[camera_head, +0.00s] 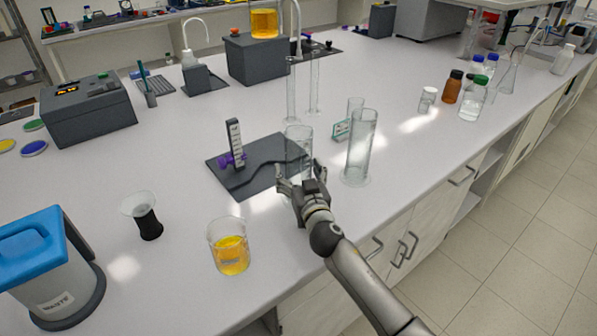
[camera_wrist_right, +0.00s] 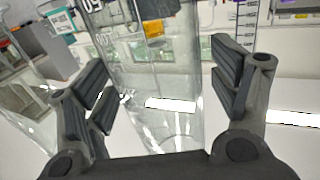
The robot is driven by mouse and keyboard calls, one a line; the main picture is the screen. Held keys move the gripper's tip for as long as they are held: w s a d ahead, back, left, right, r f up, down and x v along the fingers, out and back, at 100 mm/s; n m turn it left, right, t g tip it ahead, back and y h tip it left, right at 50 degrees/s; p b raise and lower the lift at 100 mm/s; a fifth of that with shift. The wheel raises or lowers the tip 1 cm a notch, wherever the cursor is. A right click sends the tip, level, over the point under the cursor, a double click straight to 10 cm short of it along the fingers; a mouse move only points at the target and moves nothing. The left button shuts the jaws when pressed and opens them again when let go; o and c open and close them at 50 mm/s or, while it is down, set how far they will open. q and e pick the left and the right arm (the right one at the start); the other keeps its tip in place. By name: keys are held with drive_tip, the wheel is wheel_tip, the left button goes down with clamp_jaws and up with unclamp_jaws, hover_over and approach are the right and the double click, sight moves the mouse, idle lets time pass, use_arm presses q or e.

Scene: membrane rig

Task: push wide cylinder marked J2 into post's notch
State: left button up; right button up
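A clear wide glass cylinder (camera_head: 299,140) stands upright at the right end of a dark base plate (camera_head: 258,147). The post (camera_head: 235,142), with a pale scale and a purple knob, stands on the plate's left part. I cannot make out its notch. My right gripper (camera_head: 298,180) is at the near side of this cylinder. In the right wrist view the glass (camera_wrist_right: 155,95) shows between the two open fingers (camera_wrist_right: 165,90), with visible gaps. Its marking is not legible enough to confirm J2. My left gripper is out of view.
A beaker of yellow liquid (camera_head: 229,248) and a black-based funnel cup (camera_head: 146,217) stand at the front left. Bench between them and the plate is clear.

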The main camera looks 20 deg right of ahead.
drive_tip(key=c, duration=1.1)
drive_tip(key=shift+w+a+b, duration=0.3)
drive_tip(key=shift+w+b, duration=0.15)
drive_tip(key=shift+w, duration=0.3)
drive_tip(key=shift+w+a+b, duration=0.25)
drive_tip(key=shift+w+b, duration=0.2)
drive_tip(key=shift+w, duration=0.3)
drive_tip(key=shift+w+a+b, duration=0.3)
drive_tip(key=shift+w+b, duration=0.15)
drive_tip(key=shift+w, duration=0.3)
drive_tip(key=shift+c, duration=0.2)
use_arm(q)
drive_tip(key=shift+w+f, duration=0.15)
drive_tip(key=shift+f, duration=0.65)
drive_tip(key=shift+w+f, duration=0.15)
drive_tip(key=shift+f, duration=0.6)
use_arm(e)
drive_tip(key=shift+w+a, duration=0.25)
drive_tip(key=shift+w, duration=0.25)
use_arm(q)
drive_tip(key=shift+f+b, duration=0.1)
drive_tip(key=shift+b, duration=0.2)
use_arm(e)
drive_tip(key=shift+w, duration=0.1)
